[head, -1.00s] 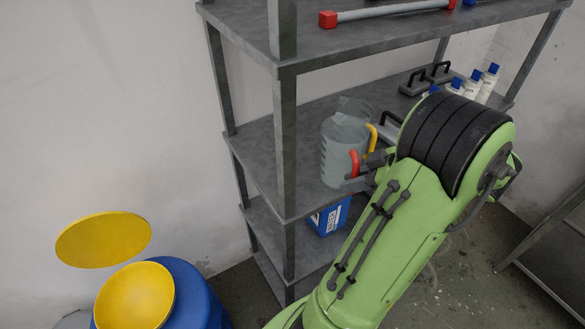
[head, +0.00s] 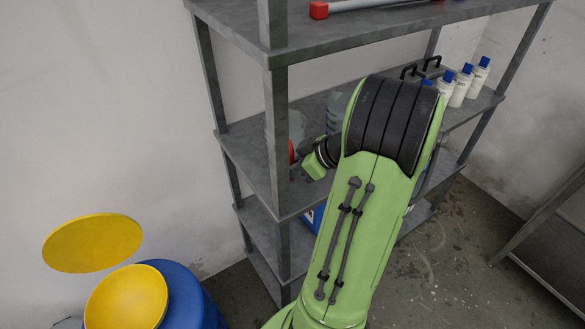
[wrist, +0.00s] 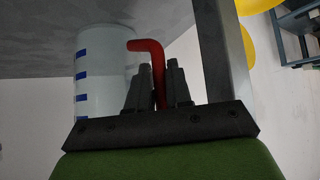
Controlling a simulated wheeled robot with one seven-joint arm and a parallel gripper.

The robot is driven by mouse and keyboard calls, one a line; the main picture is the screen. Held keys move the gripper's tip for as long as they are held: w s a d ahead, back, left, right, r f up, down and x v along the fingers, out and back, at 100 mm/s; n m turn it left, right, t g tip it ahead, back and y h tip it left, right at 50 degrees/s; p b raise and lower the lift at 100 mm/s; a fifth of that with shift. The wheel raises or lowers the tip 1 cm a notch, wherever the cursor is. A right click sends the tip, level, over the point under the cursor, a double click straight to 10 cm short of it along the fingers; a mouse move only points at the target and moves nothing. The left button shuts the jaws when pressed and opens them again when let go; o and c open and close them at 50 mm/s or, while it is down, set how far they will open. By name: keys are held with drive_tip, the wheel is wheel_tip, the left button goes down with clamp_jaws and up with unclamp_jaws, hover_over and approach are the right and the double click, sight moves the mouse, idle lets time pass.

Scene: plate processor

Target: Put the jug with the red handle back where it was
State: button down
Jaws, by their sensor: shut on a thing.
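The jug with the red handle shows in the wrist view as a clear, whitish cylinder with blue marks (wrist: 104,72). Its red handle (wrist: 157,68) is between the two dark fingers of my gripper (wrist: 160,88), which is shut on it. In the head view, a bit of the red handle (head: 291,151) shows just right of the front shelf post, at my gripper (head: 301,149). The post and my arm hide most of this jug. It is over the middle shelf (head: 245,150) of the grey rack; I cannot tell if it touches the shelf. A second clear jug (head: 337,110) stands there, partly behind my arm.
The front post (head: 278,170) is close to my gripper. White bottles with blue caps (head: 462,85) and black-handled items (head: 409,72) are at the shelf's right end. A red-ended bar (head: 319,10) lies above. Blue barrels (head: 190,290) with yellow discs (head: 92,243) stand left.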

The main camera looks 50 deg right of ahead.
drive_tip(key=c, duration=1)
unclamp_jaws()
drive_tip(key=shift+f, duration=0.1)
drive_tip(key=shift+c, duration=0.2)
drive_tip(key=shift+s+d+r, duration=0.1)
drive_tip(key=shift+s+r, duration=0.1)
drive_tip(key=shift+r, duration=0.2)
drive_tip(key=p+v, duration=0.3)
drive_tip(key=v, duration=0.8)
drive_tip(key=shift+s, duration=0.2)
